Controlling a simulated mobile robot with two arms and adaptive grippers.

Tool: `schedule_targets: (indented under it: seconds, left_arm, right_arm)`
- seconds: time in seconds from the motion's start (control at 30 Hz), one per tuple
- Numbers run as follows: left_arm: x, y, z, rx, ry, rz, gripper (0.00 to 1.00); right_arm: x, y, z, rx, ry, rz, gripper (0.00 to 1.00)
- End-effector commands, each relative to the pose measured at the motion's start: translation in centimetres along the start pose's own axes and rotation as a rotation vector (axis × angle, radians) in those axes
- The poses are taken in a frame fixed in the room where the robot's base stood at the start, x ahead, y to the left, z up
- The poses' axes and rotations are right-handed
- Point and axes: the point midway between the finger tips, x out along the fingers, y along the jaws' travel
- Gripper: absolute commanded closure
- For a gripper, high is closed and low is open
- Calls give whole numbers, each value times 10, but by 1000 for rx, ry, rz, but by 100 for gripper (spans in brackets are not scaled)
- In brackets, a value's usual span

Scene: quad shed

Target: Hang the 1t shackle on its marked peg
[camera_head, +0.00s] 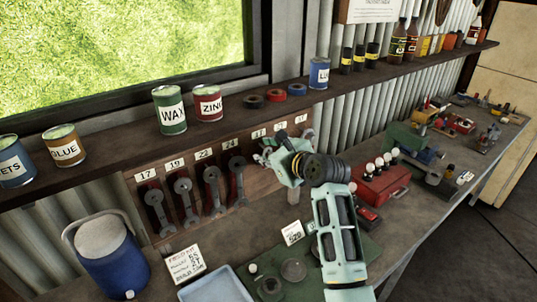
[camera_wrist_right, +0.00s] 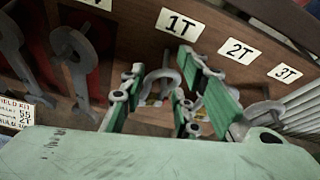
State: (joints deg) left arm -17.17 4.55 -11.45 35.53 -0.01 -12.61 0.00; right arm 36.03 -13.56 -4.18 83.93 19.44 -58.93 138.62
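My right gripper (camera_head: 273,158) is up at the wooden rack (camera_head: 262,185), below the row of small tags. In the right wrist view its two green fingers (camera_wrist_right: 160,85) stand apart, just below the 1T label (camera_wrist_right: 180,24). A grey curved piece that looks like the shackle (camera_wrist_right: 160,80) shows between the fingers. Whether the fingers press on it or only stand around it cannot be told. Another grey bent piece (camera_wrist_right: 187,68) shows by the right finger. The 1T peg itself is hidden or cannot be made out. My left gripper is out of view.
The 2T label (camera_wrist_right: 239,51) and 3T label (camera_wrist_right: 285,72) are to the right. Several wrenches (camera_head: 185,190) hang left of the gripper. A shelf (camera_head: 235,125) with cans runs above. A red box (camera_head: 380,188), blue jug (camera_head: 105,255) and green mat (camera_head: 330,255) are on the bench.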

Motion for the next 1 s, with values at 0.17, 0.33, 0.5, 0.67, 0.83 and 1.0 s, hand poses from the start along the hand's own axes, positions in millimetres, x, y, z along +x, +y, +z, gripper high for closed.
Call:
schedule_targets:
  seconds: [0.17,0.33,0.5,0.67,0.83,1.0]
  left_arm:
    - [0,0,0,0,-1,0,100]
    - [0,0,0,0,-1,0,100]
    - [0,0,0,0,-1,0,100]
    - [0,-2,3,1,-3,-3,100]
    - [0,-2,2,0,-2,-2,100]
    - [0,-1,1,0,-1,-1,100]
  right_arm:
    - [1,2,-2,1,5,3,52]
    - [1,1,-2,1,4,2,52]
    - [1,1,-1,1,3,2,52]
    - [0,0,-1,1,3,1,52]
    - [-1,0,0,0,1,0,52]
    - [-15,-3,4,-3,1,-2,52]
